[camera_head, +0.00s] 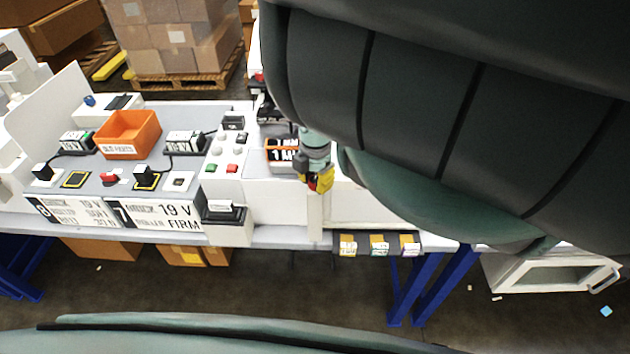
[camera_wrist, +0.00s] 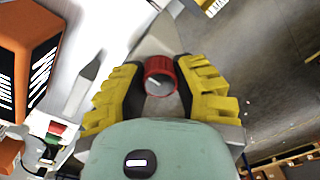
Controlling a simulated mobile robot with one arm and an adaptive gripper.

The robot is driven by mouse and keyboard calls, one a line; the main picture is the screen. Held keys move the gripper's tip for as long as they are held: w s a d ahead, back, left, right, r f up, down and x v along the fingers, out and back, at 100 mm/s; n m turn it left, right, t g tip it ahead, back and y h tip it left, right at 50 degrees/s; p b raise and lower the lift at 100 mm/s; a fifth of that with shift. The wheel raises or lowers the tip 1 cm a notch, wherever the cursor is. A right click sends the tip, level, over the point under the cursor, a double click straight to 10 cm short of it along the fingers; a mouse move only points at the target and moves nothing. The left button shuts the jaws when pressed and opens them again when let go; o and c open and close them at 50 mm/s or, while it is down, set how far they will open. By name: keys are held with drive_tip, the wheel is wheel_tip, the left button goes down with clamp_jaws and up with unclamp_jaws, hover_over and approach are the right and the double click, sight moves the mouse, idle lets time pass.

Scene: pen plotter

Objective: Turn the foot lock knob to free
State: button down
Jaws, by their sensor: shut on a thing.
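The foot lock knob (camera_wrist: 159,78) shows in the wrist view as a red ribbed ring with a grey face and a white pointer line. My gripper (camera_wrist: 160,92) has its yellow fingers on both sides of the knob, shut on it. The pointer line slants from lower left to upper right in the wrist view. In the head view my gripper (camera_head: 319,181) is at the front of the white machine, above the table's front edge.
An orange bin (camera_head: 129,134) and several labelled switches stand on the panel at the left. An orange-and-black labelled block (camera_head: 283,152) is just left of my gripper. Small labelled boxes (camera_head: 379,245) hang under the table edge to the right. My arm covers the upper right.

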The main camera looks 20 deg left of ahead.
sight(317, 178)
drive_tip(key=shift+w+n, duration=0.15)
drive_tip(key=shift+n, duration=0.15)
idle(0.4)
drive_tip(key=c, duration=0.6)
unclamp_jaws()
drive_tip(key=shift+c, duration=0.2)
drive_tip(key=shift+r, duration=0.15)
wheel_tip(317, 178, up, 5)
drive_tip(key=shift+d+f, duration=0.1)
drive_tip(key=shift+d, duration=0.05)
drive_tip(key=shift+s+r, duration=0.25)
drive_tip(key=shift+r, duration=0.25)
drive_tip(key=shift+w+r, duration=0.2)
drive_tip(key=shift+r, duration=0.5)
